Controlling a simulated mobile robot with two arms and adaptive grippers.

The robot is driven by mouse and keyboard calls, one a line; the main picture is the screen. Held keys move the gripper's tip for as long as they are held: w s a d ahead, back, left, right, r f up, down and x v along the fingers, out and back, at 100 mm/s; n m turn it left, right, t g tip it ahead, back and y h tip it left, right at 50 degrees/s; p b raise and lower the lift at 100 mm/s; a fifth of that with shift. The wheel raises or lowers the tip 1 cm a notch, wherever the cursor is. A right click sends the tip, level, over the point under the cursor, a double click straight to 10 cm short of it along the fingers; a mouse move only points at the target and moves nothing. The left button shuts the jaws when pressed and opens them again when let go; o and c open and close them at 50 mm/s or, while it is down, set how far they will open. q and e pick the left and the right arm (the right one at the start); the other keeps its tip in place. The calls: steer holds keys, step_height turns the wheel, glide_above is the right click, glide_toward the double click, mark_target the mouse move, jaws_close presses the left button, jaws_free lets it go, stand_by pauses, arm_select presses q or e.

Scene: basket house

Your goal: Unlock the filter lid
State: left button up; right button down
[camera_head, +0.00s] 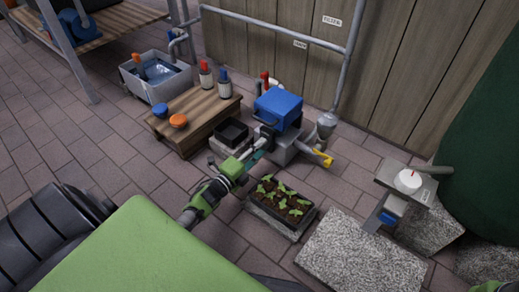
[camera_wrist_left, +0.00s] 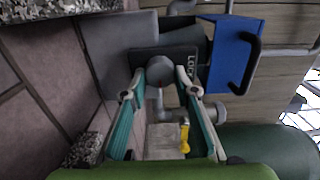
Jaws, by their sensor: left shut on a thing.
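The filter box has a blue lid (camera_head: 278,108) with a dark handle and sits on a grey base near the wall. In the left wrist view the blue lid (camera_wrist_left: 236,55) is at the upper right, with its black handle on its face. Beside it is a dark plate (camera_wrist_left: 192,62) with lettering that seems to read LOCK. A round grey lock knob (camera_wrist_left: 159,71) stands at this plate. My left gripper (camera_head: 263,147) is at the near left side of the box. Its fingertips (camera_wrist_left: 161,90) are shut on the lock knob, one on each side. My right gripper is not in view.
A planter with seedlings (camera_head: 279,206) stands close below my left gripper. A yellow-handled valve (camera_head: 322,158) is right of the box. A wooden crate table (camera_head: 195,120) with bottles and a black tray (camera_head: 231,131) stand left. Stone slabs (camera_head: 360,255) lie right.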

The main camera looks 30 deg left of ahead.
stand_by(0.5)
arm_select(q)
steer(key=o, duration=1.1)
steer(key=s, duration=0.8)
steer(key=s+a, duration=0.1)
steer(key=s, duration=0.3)
